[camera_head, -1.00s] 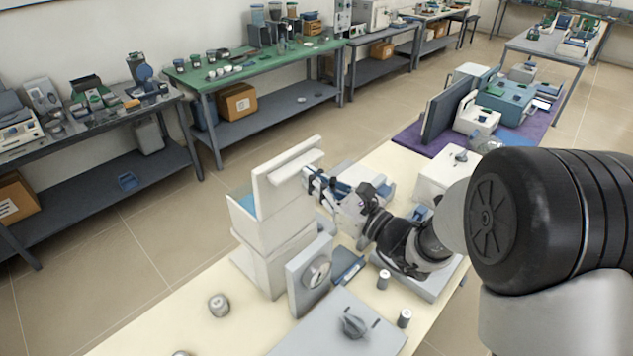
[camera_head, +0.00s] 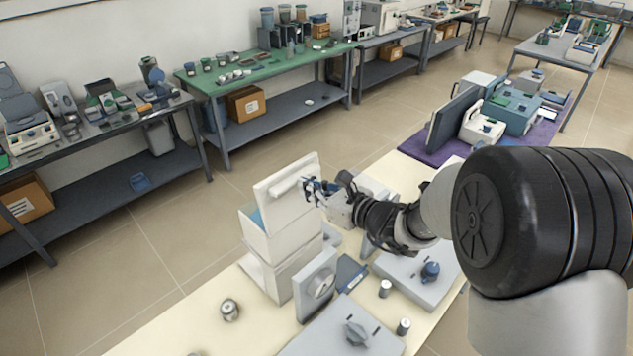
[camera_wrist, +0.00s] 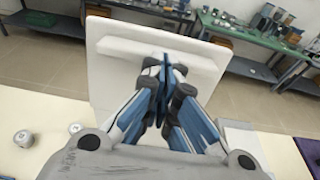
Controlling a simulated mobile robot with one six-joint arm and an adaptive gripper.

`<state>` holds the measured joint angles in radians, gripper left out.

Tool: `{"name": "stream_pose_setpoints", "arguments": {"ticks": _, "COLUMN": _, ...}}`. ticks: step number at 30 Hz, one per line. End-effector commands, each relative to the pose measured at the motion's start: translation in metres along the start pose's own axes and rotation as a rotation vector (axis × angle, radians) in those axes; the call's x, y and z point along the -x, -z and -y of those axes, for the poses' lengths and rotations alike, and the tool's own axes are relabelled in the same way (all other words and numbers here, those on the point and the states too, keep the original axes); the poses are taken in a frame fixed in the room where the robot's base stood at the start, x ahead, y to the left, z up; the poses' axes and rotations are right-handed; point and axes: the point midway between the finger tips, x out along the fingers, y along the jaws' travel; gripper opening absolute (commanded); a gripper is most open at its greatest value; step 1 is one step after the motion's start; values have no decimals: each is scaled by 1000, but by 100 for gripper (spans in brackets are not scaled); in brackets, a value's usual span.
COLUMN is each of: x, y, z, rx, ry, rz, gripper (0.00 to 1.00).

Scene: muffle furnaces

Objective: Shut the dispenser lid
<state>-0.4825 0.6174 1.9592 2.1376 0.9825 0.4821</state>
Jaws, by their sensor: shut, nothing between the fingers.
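The dispenser (camera_head: 285,250) is a white box with a blue interior, standing on the cream bench. My gripper (camera_head: 312,187) is shut and empty, at the right side of the lid. In the wrist view my fingertips (camera_wrist: 165,68) are together at the ridge; I cannot tell whether they touch it.
A grey panel with a round dial (camera_head: 318,283) stands just in front of the dispenser. Small metal canisters (camera_head: 385,288) and a knobbed grey plate (camera_head: 355,333) lie nearby. A dark upright panel (camera_head: 452,122) stands on a purple mat behind. The floor left of the bench is clear.

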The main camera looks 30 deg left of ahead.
Motion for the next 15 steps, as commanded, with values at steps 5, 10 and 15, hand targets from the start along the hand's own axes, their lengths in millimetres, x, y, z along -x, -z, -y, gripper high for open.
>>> {"name": "stream_pose_setpoints", "arguments": {"ticks": 5, "x": -20, "y": -24, "z": -1, "rx": 4, "ry": -3, "rz": -169, "gripper": 0}}
{"name": "stream_pose_setpoints", "arguments": {"ticks": 10, "x": -40, "y": -27, "z": -1, "rx": 6, "ry": -3, "rz": -314, "gripper": 0}}
{"name": "stream_pose_setpoints", "arguments": {"ticks": 15, "x": -57, "y": -24, "z": 0, "rx": 1, "ry": -1, "rz": -399, "gripper": 0}}
